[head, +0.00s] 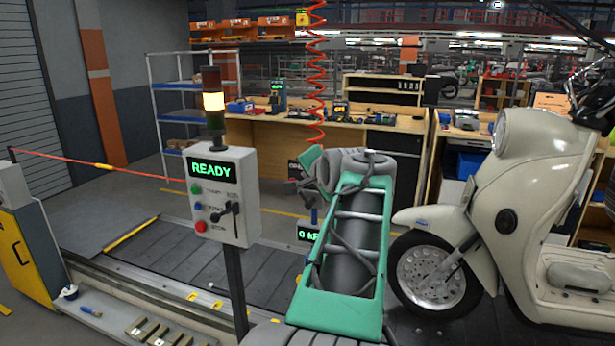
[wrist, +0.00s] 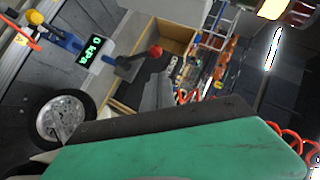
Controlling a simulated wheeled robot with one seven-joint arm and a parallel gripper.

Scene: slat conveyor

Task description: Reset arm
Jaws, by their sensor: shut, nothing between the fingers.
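My arm rises at the centre of the head view, green and grey. My gripper (head: 304,172) is at its far end, small and partly hidden by the arm. It is shut and empty, held in the air above the conveyor and clear of the control post. In the wrist view a large green part of mine with a dark edge fills the bottom.
A control box (head: 222,195) reading READY, with a lit lamp (head: 213,101), stands left of my arm. A cream scooter (head: 530,180) stands close on the right. A gauge (head: 308,233) is beyond my arm; its display (wrist: 95,47) reads 0 kPa. A red coiled hose (head: 317,70) hangs behind.

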